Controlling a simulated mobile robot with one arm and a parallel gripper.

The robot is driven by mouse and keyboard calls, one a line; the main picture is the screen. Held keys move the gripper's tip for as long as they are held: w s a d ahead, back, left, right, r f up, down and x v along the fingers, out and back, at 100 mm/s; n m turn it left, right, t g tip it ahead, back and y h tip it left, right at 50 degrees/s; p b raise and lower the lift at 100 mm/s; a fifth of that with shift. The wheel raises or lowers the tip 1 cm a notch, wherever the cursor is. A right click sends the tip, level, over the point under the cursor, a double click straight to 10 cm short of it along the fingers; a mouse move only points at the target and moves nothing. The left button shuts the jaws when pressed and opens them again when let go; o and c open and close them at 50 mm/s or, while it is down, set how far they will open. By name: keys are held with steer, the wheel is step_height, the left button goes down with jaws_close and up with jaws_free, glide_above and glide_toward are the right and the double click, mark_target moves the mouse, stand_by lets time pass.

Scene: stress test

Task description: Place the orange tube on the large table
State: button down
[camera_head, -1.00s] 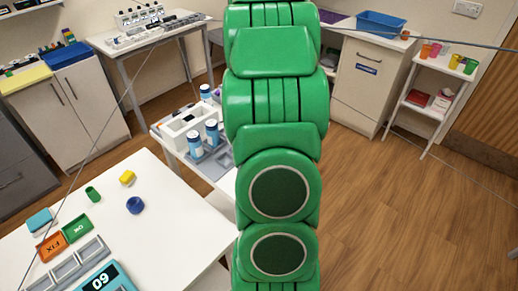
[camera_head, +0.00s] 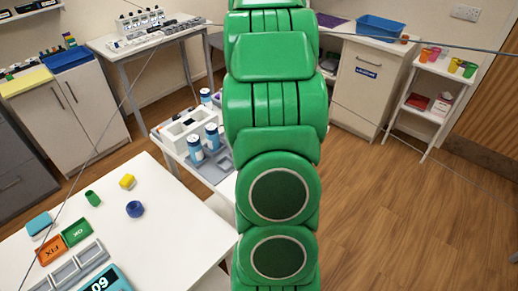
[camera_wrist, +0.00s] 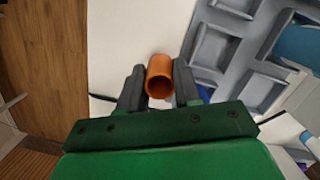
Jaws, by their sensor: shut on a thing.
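In the wrist view my gripper (camera_wrist: 160,90) is shut on the orange tube (camera_wrist: 159,68). The tube's open end faces the camera, between the two dark fingers. Below it in that view are a white surface (camera_wrist: 135,30) and a grey tray with compartments (camera_wrist: 222,45). In the head view my green arm hides the gripper and the tube. A large white table (camera_head: 165,245) stands at the lower left of the head view; I cannot tell from its name alone whether it is the large table.
The white table bears a green cup (camera_head: 92,198), a yellow block (camera_head: 127,181), a blue ring-like piece (camera_head: 134,209) and FIX (camera_head: 51,249) and OK trays (camera_head: 76,232). Blue-capped bottles (camera_head: 195,150) stand on a smaller table behind. Wooden floor (camera_head: 380,220) is free at right.

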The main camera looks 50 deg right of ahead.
step_height(320, 180, up, 2)
steer(key=shift+d+r, duration=0.1)
steer(key=shift+r, duration=0.15)
steer(key=s+a+r, duration=0.9)
steer(key=s+r, duration=0.1)
steer(key=shift+s+a, duration=0.15)
steer(key=shift+a, duration=0.15)
steer(key=w+a+f, duration=0.3)
steer(key=a+f, duration=0.1)
steer(key=a, duration=0.6)
steer(key=w+a+f, duration=0.4)
steer(key=a, duration=0.6)
steer(key=shift+w+a, duration=0.2)
steer(key=shift+a, duration=0.1)
